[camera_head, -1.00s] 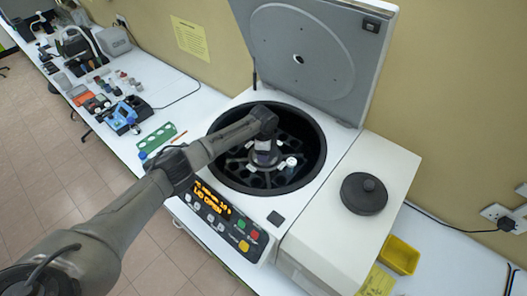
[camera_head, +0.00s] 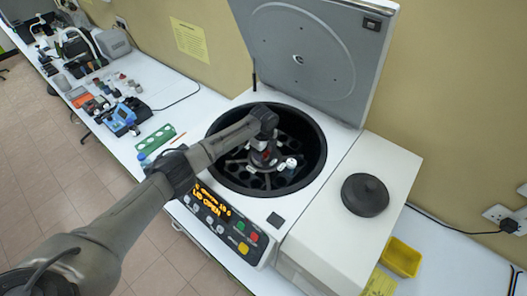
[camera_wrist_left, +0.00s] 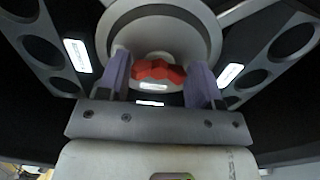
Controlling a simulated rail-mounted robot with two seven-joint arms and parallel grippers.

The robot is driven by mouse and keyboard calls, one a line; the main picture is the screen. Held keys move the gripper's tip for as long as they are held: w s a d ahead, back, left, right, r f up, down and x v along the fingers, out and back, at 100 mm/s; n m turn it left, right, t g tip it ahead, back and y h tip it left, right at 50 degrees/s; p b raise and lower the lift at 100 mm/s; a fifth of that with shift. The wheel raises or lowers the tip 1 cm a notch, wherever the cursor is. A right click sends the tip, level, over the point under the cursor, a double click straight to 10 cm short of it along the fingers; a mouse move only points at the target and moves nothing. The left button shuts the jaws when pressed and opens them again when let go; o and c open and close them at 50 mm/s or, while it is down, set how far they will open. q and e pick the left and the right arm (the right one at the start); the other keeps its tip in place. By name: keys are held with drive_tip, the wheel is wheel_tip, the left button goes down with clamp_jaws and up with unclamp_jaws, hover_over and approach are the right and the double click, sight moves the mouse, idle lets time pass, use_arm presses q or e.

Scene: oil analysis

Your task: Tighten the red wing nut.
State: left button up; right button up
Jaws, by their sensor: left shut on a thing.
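The red wing nut (camera_wrist_left: 158,72) sits on the round grey hub (camera_wrist_left: 190,40) at the centre of the centrifuge rotor in the left wrist view. My left gripper (camera_wrist_left: 161,78) has its two purple-grey fingers on either side of the nut and is shut on it. In the head view my left gripper (camera_head: 264,157) reaches down into the open centrifuge bowl (camera_head: 314,150) at the rotor centre, where the arm and gripper mostly hide the nut. My right gripper is not in view.
The centrifuge lid (camera_head: 320,50) stands open behind the bowl. A white-capped tube (camera_head: 291,162) stands in the rotor right of the gripper. A dark round lid (camera_head: 365,194) lies on the white housing at right. A green rack (camera_head: 156,138) is left of the centrifuge.

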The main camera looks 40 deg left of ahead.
use_arm(q)
drive_tip(key=shift+d+r, duration=0.1)
drive_tip(key=shift+r, duration=0.05)
drive_tip(key=o, duration=0.8)
drive_tip(key=shift+o, duration=0.6)
wheel_tip(320, 180, up, 14)
drive_tip(key=b, duration=0.2)
drive_tip(key=shift+f, duration=0.2)
